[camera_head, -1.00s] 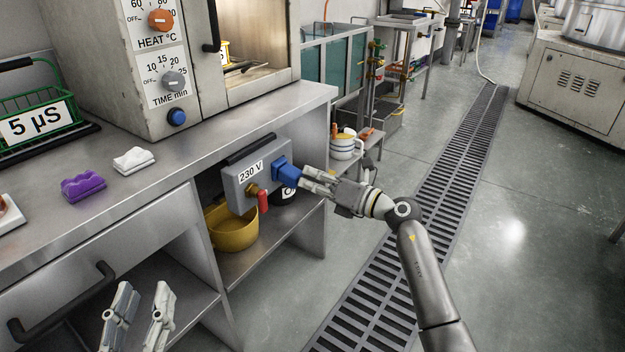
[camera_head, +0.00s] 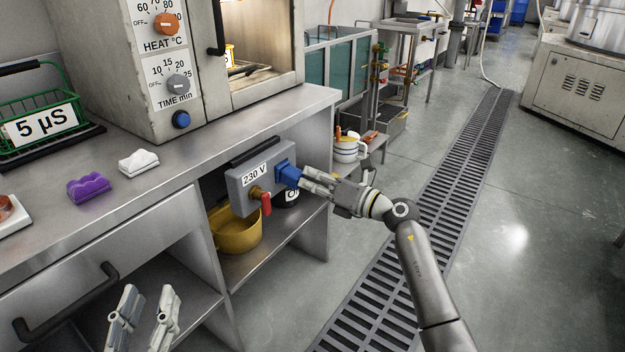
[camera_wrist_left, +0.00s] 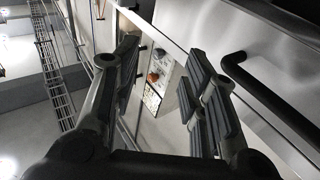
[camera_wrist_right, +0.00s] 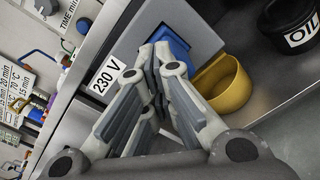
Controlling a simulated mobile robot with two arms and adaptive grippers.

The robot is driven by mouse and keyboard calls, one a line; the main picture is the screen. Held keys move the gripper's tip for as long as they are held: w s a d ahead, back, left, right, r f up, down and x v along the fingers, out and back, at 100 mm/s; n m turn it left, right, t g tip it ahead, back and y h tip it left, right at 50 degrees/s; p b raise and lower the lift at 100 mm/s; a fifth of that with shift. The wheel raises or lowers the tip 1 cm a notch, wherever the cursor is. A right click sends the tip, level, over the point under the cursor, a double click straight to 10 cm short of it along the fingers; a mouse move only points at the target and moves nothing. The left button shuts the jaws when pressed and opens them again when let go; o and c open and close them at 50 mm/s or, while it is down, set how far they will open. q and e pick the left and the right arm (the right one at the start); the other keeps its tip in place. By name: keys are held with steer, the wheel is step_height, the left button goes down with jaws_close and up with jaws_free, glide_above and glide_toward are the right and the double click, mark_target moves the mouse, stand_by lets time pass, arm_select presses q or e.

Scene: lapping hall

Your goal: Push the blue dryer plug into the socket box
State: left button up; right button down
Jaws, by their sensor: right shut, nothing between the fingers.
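The plug also shows in the right wrist view (camera_wrist_right: 172,46), up against the box (camera_wrist_right: 195,22). I cannot tell how deep it sits. My right gripper (camera_head: 306,181) is shut and empty, its fingertips at the outer end of the plug. In the right wrist view its fingers (camera_wrist_right: 157,62) partly cover the plug. My left gripper (camera_head: 152,300) is open and empty in front of the lower shelf, away from the box.
A yellow bowl (camera_head: 236,236) and a black OIL can (camera_wrist_right: 297,38) stand on the shelf below. A purple piece (camera_head: 90,187) and a white piece (camera_head: 138,161) lie on the bench. The floor at right is open.

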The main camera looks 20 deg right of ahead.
arm_select(q)
steer(key=shift+f, duration=0.1)
arm_select(e)
steer(key=shift+s+f, duration=0.15)
steer(key=shift+f, duration=0.05)
arm_select(q)
steer(key=f, duration=0.1)
steer(key=f+g, duration=0.1)
steer(key=f+g+p, duration=0.1)
steer(key=f, duration=0.1)
steer(key=shift+a+y, duration=0.35)
steer(key=shift+y, duration=0.05)
arm_select(e)
steer(key=v, duration=1.4)
steer(key=shift+d, duration=0.15)
steer(key=shift+s, duration=0.1)
